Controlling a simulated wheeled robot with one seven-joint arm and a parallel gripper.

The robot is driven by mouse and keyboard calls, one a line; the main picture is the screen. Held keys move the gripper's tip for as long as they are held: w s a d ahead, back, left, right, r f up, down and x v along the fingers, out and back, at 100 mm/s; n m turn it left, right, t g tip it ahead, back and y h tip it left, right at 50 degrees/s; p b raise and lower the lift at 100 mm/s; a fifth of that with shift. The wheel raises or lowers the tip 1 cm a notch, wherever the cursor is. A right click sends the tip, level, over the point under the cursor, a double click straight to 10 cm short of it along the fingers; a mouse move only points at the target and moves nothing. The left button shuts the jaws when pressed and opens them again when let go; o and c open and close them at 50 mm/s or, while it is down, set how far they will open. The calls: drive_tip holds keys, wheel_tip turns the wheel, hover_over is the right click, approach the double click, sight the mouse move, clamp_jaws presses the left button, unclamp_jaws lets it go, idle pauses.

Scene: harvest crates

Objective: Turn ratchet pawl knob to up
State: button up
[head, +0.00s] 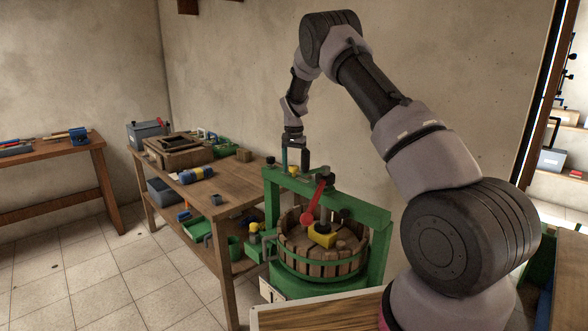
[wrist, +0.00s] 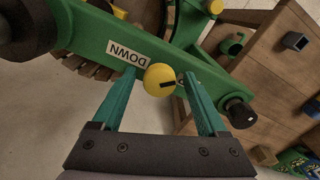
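The ratchet pawl knob (wrist: 160,79) is a round yellow knob with a black pointer bar, on the green crossbeam (wrist: 200,70) of a press. A white DOWN label (wrist: 127,53) sits beside it, upside down in the wrist view; a small pale mark on the knob's other side is mostly hidden by a finger. My gripper (wrist: 157,74) is open, with one teal finger on each side of the knob and a small gap to each. In the head view my gripper (head: 294,165) points down at the beam, above the yellow knob (head: 292,171).
Below stands the wooden-slatted press basket (head: 310,262) with a yellow block (head: 322,236). A wooden workbench (head: 232,190) with tools stands to the left. A black knob (wrist: 241,114) ends the beam.

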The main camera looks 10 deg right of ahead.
sight(294, 166)
wheel_tip(294, 166, up, 11)
idle(0.7)
drive_tip(key=shift+f, duration=0.1)
drive_tip(key=s+d+r+n+t+y, duration=0.1)
drive_tip(key=s+d+r+t, duration=0.15)
drive_tip(key=s+r, duration=0.75)
drive_tip(key=s+d+r+t+y, duration=0.1)
drive_tip(key=s+d+r, duration=0.2)
drive_tip(key=s+r, duration=0.7)
drive_tip(key=s+n+t, duration=0.1)
drive_tip(key=s+t, duration=0.2)
drive_tip(key=s, duration=2.1)
drive_tip(key=shift+d+r+n+t, duration=0.15)
drive_tip(key=shift+d+n+t, duration=0.2)
drive_tip(key=shift+n, duration=0.05)
